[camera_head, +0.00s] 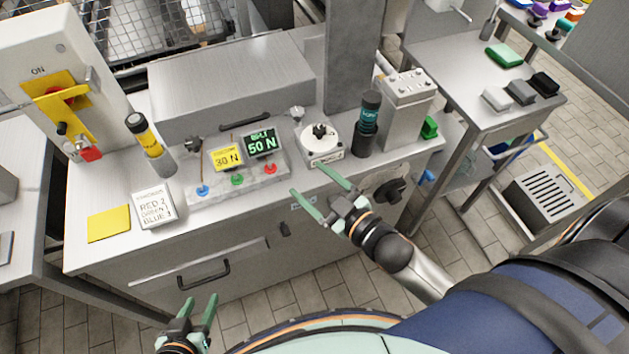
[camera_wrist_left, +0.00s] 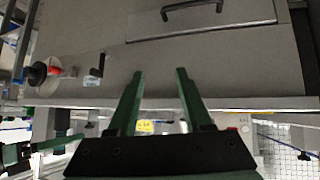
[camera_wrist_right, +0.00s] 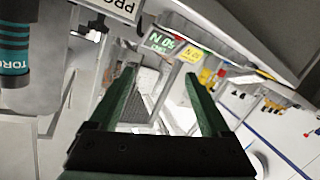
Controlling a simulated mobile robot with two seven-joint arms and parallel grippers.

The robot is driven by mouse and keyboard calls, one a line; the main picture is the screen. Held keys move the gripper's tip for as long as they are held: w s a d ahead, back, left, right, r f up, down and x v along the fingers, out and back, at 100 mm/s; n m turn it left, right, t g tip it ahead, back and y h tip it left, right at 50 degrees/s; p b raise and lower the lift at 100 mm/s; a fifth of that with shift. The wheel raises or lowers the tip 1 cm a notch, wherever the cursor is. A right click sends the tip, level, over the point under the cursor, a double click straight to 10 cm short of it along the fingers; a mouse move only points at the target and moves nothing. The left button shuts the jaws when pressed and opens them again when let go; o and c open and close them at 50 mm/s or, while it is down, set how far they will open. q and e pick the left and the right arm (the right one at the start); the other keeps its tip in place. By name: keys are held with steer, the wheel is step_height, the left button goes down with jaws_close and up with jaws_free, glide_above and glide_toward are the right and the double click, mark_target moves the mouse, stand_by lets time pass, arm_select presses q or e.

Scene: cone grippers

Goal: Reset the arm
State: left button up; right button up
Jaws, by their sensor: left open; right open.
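My right gripper (camera_head: 322,200) is open and empty above the front edge of the workbench, in front of a white round dial fixture (camera_head: 320,146). Its two green fingers (camera_wrist_right: 160,100) stand apart with nothing between them in the right wrist view. My left gripper (camera_head: 199,310) is low, in front of the cabinet and below its drawer handle (camera_head: 203,275). Its fingers are apart and empty. In the left wrist view the left gripper (camera_wrist_left: 159,100) is also open, facing the cabinet front with the drawer handle (camera_wrist_left: 192,8) above.
On the workbench stand a yellow 30 N display (camera_head: 226,157), a green 50 N display (camera_head: 262,142), a sign card (camera_head: 154,206), a yellow sheet (camera_head: 109,224), a yellow-black tool (camera_head: 145,137) and a teal-black tool (camera_head: 368,120). A black knob (camera_head: 390,190) projects from the cabinet front.

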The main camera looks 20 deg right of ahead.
stand_by(0.3)
arm_select(q)
steer(key=shift+n+y, duration=0.4)
steer(key=a+f, duration=0.1)
steer(key=s+a+f, duration=0.1)
steer(key=a+f, duration=0.1)
steer(key=shift+s+a+f, duration=0.2)
steer(key=shift+s, duration=0.15)
arm_select(e)
steer(key=s+f+m+g+h, duration=0.2)
steer(key=s+f+m+g, duration=0.3)
steer(key=s+f, duration=0.7)
step_height(320, 180, down, 3)
steer(key=shift+s+d+g+h, duration=0.15)
steer(key=shift+d+g+h, duration=0.15)
steer(key=shift+g, duration=0.4)
